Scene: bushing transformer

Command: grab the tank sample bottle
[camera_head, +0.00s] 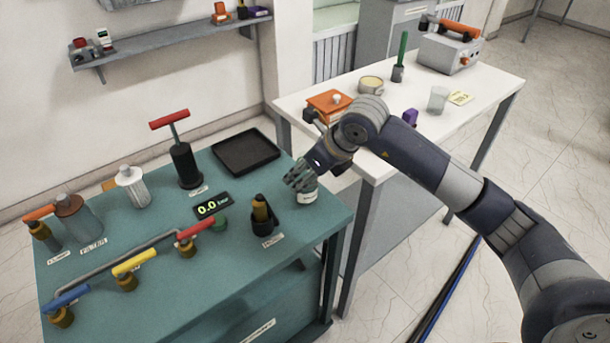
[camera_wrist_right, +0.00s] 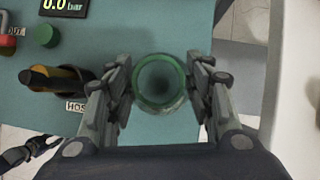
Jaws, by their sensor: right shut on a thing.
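The sample bottle (camera_head: 307,194) is a small pale jar with a label, standing upright at the right edge of the teal bench (camera_head: 190,285).
A hose holder (camera_head: 262,222) with a dark and yellow piece stands left of the bottle. A pressure display (camera_head: 213,206), a black tray (camera_head: 245,152) and coloured valve handles are on the bench. A white table (camera_head: 455,105) with several items stands behind, to the right.

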